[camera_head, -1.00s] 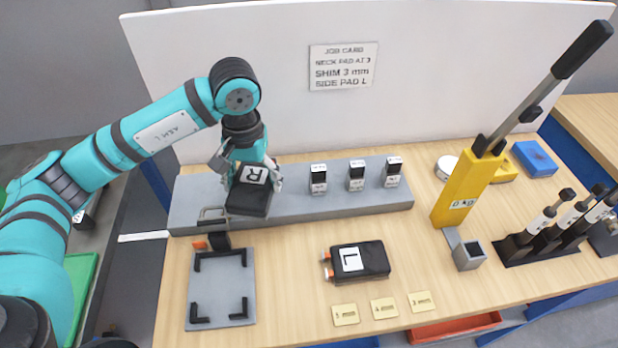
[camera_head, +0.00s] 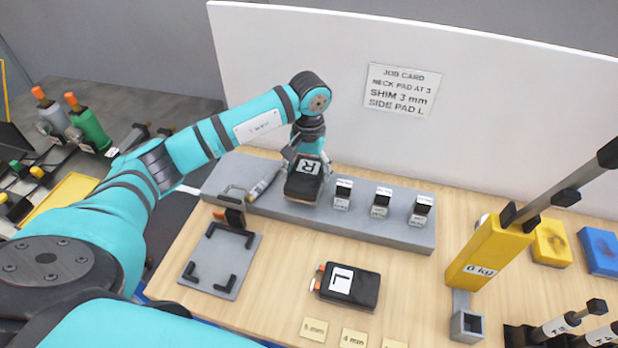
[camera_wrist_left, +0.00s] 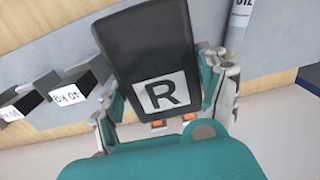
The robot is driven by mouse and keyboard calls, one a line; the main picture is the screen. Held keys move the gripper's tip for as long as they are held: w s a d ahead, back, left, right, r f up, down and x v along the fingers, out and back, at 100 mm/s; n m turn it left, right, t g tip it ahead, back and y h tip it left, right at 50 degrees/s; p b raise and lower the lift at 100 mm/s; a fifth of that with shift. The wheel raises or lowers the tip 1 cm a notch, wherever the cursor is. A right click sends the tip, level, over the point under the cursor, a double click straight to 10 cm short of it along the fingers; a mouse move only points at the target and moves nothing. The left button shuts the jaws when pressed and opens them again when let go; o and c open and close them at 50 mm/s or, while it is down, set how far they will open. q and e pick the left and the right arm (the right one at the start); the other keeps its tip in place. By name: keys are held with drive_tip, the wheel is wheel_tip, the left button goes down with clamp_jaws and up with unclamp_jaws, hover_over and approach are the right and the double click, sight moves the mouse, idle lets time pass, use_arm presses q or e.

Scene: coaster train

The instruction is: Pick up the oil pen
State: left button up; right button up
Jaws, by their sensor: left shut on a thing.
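The oil pen (camera_head: 264,186) is a slim pale cylinder lying tilted at the left part of the grey ledge (camera_head: 385,233), just left of my left gripper. In the left wrist view, the pen (camera_wrist_left: 240,14) shows at the top right with its "OIL" label, partly cut off by the frame. My left gripper (camera_head: 306,162) is shut on the black pad marked R (camera_head: 304,185), held at the ledge. The pad R (camera_wrist_left: 150,45) fills the middle of the left wrist view. Whether it touches the ledge cannot be told. My right gripper is not in view.
Several small weight blocks (camera_head: 381,201) stand right of the pad. A grey plate with black corners (camera_head: 218,262) and the pad marked L (camera_head: 349,286) lie in front. A yellow lever press (camera_head: 488,250) stands at right. A white board (camera_head: 480,100) rises behind.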

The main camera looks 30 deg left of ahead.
sight(308, 180)
use_arm(q)
wheel_tip(308, 180, down, 3)
drive_tip(key=shift+d+f+p, duration=0.1)
drive_tip(key=shift+d+p, duration=0.05)
drive_tip(key=shift+p, duration=0.45)
drive_tip(key=shift+f, duration=0.2)
drive_tip(key=shift+f+b, duration=0.2)
drive_tip(key=shift+b, duration=0.15)
drive_tip(key=o, duration=1.2)
drive_tip(key=shift+r, duration=0.1)
drive_tip(key=shift+o, duration=1.4)
drive_tip(key=shift+r, duration=0.1)
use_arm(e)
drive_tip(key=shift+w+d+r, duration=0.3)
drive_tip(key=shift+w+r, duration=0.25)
